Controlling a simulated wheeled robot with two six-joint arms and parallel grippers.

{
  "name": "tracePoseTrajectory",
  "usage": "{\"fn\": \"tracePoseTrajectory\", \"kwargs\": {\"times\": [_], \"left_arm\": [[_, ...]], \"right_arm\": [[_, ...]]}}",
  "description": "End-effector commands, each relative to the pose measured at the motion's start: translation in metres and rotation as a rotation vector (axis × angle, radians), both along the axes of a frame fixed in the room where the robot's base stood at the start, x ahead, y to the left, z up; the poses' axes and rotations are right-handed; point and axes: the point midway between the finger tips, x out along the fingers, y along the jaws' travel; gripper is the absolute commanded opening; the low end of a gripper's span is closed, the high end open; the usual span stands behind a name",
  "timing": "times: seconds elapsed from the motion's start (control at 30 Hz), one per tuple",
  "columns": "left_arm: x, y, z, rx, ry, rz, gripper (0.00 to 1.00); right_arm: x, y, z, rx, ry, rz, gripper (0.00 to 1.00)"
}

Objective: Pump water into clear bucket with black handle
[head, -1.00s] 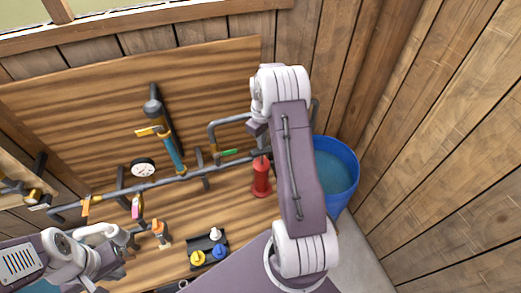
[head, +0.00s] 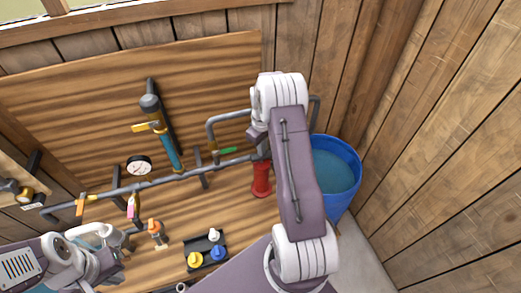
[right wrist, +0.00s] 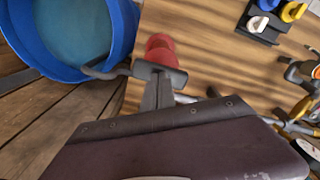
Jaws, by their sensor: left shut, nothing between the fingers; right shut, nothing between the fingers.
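A red hand pump (head: 261,180) stands beside the blue barrel, partly covered by my right arm. In the right wrist view its red body (right wrist: 161,48) shows behind a dark crossbar (right wrist: 160,74). My right gripper (right wrist: 157,92) appears as a narrow dark shut pair close below that crossbar. I cannot tell whether they touch. In the head view its tips are hidden near the pump's top. My left gripper (head: 118,250) is shut and empty at the lower left, below the pipes. I cannot make out a clear bucket with a black handle.
A blue barrel (head: 350,160) with water stands right of the pump. A grey pipe (head: 170,180) with valves, a gauge (head: 138,165) and an upright pipe piece (head: 165,140) run along the wooden panel. A black tray (head: 207,238) holds coloured fittings. Plank walls enclose the right.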

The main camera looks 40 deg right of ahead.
Motion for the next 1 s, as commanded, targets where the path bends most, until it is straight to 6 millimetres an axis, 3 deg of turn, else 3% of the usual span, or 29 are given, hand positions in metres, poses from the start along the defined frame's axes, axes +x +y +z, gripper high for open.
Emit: {"fn": "tracePoseTrajectory", "kwargs": {"times": [0.17, 0.5, 1.0], "left_arm": [[0.000, 0.000, 0.008, 0.000, 0.000, 0.000, 0.00], [0.000, 0.000, 0.048, 0.000, 0.000, 0.000, 0.00], [0.000, 0.000, 0.046, 0.000, 0.000, 0.000, 0.00]], "right_arm": [[-0.001, 0.001, 0.007, 0.003, 0.005, 0.000, 0.00], [-0.001, 0.001, 0.057, 0.003, 0.005, 0.000, 0.00], [-0.001, 0.000, 0.057, 0.002, 0.002, 0.000, 0.00]]}}
